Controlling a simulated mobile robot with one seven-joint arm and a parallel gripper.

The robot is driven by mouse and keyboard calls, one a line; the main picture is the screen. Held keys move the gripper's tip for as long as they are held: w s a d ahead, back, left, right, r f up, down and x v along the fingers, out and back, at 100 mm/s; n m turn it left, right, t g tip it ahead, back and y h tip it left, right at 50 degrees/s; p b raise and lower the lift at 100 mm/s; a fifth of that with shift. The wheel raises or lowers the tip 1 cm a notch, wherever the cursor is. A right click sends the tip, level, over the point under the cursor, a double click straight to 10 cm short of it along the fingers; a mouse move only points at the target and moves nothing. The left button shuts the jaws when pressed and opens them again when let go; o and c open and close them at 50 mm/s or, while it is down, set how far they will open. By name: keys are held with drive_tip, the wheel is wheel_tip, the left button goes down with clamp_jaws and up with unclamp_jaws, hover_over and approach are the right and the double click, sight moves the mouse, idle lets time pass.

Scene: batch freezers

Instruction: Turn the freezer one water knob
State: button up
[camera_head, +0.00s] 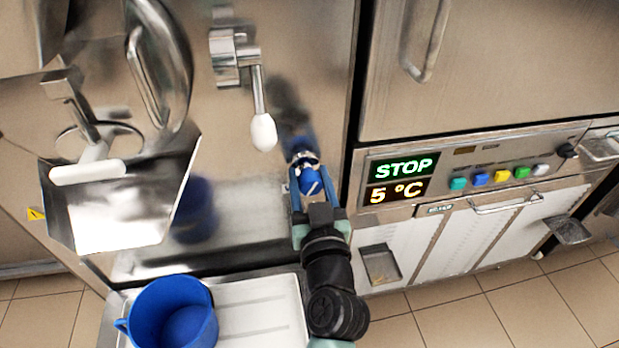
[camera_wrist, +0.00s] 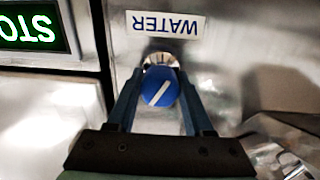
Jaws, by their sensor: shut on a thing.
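The water knob (camera_wrist: 158,88) is a round blue knob with a white pointer line, on the steel front panel beside a "WATER" label (camera_wrist: 165,24). In the wrist view its line runs diagonally, from lower left to upper right. My gripper (camera_wrist: 160,98) has one finger on each side of the knob and is shut on it. In the head view the blue knob (camera_head: 309,183) shows at the end of my gripper (camera_head: 311,190), left of the lit "STOP" and "5 °C" display (camera_head: 401,179). The far side of the knob is hidden.
A lever with a white grip (camera_head: 263,130) hangs up and left of my gripper. A steel spout (camera_head: 125,205) juts out at left. A blue jug (camera_head: 170,315) stands on a white tray (camera_head: 265,310) below. Coloured buttons (camera_head: 501,176) line the panel at right.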

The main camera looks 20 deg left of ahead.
clamp_jaws()
drive_tip(key=m+p, duration=0.2)
drive_tip(key=m, duration=0.4)
drive_tip(key=m+p, duration=0.2)
drive_tip(key=m, duration=0.4)
drive_tip(key=shift+g, duration=0.3)
drive_tip(key=shift+f, duration=0.1)
idle(0.4)
drive_tip(key=o, duration=1)
unclamp_jaws()
drive_tip(key=shift+o, duration=0.2)
